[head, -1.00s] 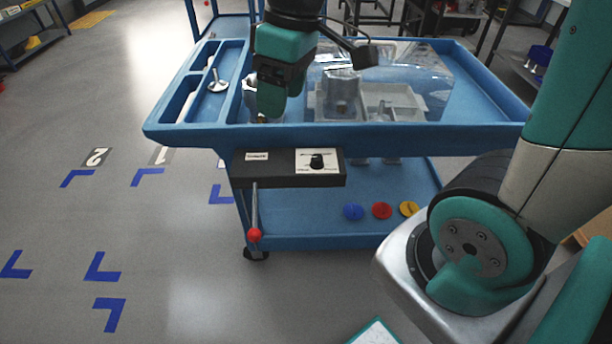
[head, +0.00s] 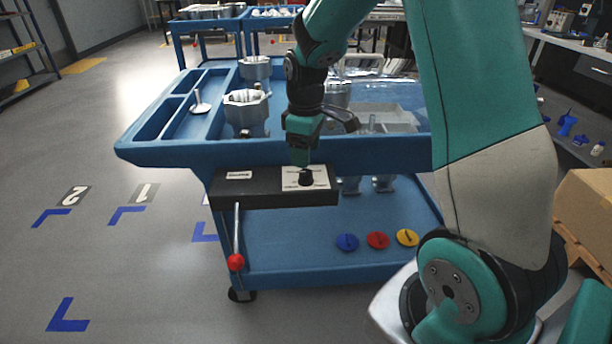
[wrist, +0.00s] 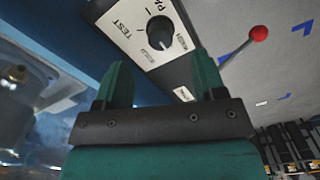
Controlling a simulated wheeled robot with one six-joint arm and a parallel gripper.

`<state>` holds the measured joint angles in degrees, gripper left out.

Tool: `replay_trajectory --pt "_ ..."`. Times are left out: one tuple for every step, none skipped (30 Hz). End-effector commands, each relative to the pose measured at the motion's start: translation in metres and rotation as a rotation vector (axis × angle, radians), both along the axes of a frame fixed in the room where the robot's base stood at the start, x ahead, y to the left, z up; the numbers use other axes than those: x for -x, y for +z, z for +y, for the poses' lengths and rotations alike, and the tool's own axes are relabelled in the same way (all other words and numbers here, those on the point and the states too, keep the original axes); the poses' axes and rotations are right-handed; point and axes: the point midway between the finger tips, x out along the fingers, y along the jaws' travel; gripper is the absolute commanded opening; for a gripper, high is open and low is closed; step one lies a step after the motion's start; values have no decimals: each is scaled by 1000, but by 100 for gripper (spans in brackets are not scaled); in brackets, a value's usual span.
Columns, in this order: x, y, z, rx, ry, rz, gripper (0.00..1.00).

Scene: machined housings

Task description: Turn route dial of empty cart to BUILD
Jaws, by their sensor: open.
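The route dial (head: 306,178) is a black knob on a white plate, set in the dark box on the front of a blue cart (head: 260,155). In the wrist view the dial (wrist: 160,32) lies just ahead of my fingertips, with "TEST" readable on the plate. Other labels are partly cut off or too small to read surely. A pale mark shows on the knob; its exact pointing is unclear. My gripper (wrist: 161,76) is open and empty, the knob in line with the gap between its fingers, apart from them. In the head view my gripper (head: 301,154) is just above the dial.
A red-tipped lever (head: 236,262) hangs from the box, left of the dial. Metal housings (head: 246,108) stand on this cart's top. Blue, red and yellow discs (head: 377,240) lie on its lower shelf. Other blue carts (head: 210,22) stand behind.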

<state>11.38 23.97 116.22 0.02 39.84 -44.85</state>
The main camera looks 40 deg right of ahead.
Motion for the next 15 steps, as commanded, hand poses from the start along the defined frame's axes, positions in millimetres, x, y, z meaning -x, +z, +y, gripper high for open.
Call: replay_trajectory --pt "1 -14 0 -2 0 5 64" --pt "1 -20 0 -2 0 5 64" --pt "1 -28 0 -1 0 4 64" --pt "1 -33 0 -1 0 3 64" --pt "1 -38 0 -1 0 3 64" --pt "1 -44 0 -1 0 3 64" --pt "0 -48 0 -1 0 2 64" --pt "0 -51 0 -1 0 3 64" --pt "0 -55 0 -1 0 2 64" --pt "0 -57 0 0 0 1 64" --pt "0 -59 0 -1 0 1 64" --pt "0 -61 0 -1 0 1 64" --pt "0 -62 0 -1 0 1 64" --pt "0 -63 0 -1 0 1 64" --pt "0 -63 0 -1 0 1 64"
